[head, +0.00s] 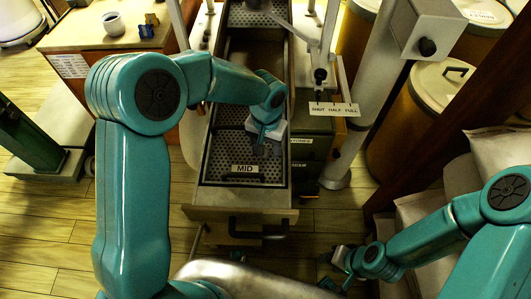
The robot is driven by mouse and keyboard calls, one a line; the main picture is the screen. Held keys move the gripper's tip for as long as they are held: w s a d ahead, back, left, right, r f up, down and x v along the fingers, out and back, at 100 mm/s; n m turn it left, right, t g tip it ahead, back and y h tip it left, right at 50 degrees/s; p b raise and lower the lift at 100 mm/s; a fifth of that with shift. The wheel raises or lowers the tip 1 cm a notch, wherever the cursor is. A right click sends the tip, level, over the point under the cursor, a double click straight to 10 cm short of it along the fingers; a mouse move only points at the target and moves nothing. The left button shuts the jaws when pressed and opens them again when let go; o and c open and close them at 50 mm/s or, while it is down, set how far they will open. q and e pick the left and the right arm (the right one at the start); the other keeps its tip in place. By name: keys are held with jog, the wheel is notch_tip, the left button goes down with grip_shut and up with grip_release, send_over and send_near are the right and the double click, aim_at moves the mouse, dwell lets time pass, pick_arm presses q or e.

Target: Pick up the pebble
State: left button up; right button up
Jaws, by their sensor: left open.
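I cannot make out a pebble; the gripper and wrist hide part of the tray where small things could lie. My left gripper (264,152) is open and reaches down over the perforated tray labelled "MID" (222,148). Its jaws are dark and small here, and I see nothing clearly between them. I cannot tell whether the jaws touch the tray. My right gripper (328,282) is low in the picture, right of the middle, away from the tray; its jaws are too unclear to read.
A cabinet (95,36) at upper left carries a mug (113,24). Sacks (497,152) lie at right.

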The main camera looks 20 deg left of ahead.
aim_at(266, 150)
pick_arm(q)
jog(key=shift+f, duration=0.7)
grip_shut()
jog(key=shift+r, duration=0.15)
notch_tip(266, 150, up, 20)
jog(key=p, duration=0.3)
